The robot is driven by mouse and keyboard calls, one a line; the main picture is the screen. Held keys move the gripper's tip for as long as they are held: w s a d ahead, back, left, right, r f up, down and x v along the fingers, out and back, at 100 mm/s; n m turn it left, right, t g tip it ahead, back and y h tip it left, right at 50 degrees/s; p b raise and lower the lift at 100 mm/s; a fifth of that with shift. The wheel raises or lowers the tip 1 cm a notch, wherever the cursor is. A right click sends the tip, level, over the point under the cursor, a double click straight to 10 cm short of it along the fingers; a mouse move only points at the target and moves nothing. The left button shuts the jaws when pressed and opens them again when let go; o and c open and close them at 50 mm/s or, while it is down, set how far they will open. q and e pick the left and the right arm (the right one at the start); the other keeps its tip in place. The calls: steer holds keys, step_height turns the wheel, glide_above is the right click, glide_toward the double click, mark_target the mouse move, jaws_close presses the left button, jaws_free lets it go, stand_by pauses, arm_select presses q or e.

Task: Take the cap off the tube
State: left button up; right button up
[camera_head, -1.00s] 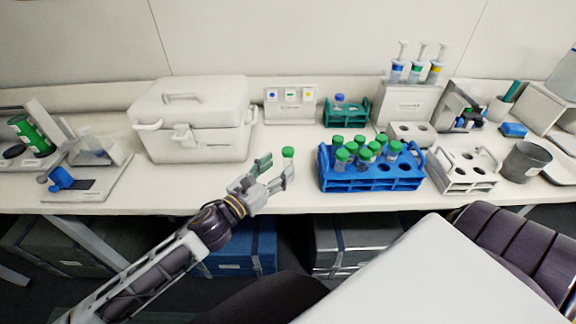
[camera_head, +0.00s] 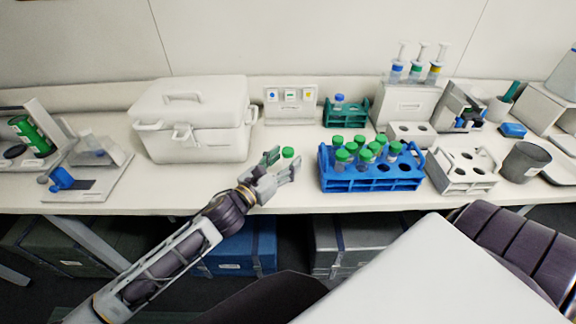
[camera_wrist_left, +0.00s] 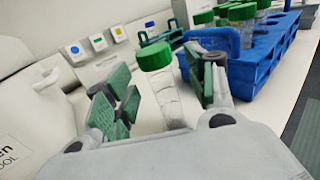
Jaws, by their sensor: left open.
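A clear tube (camera_wrist_left: 167,98) with a green cap (camera_wrist_left: 154,56) stands between the two open fingers of my left gripper (camera_wrist_left: 160,88) in the left wrist view. The fingers have green pads, and a gap shows between each pad and the tube. In the head view the green cap (camera_head: 288,152) shows between the fingertips of my left gripper (camera_head: 282,160); the tube body is mostly hidden by the fingers. What the tube's lower end rests on is hidden. My right gripper is not in view.
A blue rack (camera_head: 372,181) with several green-capped tubes stands just right of my left gripper. A white cooler box (camera_head: 190,120) stands to the left behind it. A white rack (camera_head: 462,172) and a grey cup (camera_head: 525,160) are farther right. The table front is clear near the gripper.

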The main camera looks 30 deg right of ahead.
arm_select(q)
steer(key=shift+x, duration=0.8)
steer(key=c, duration=0.9)
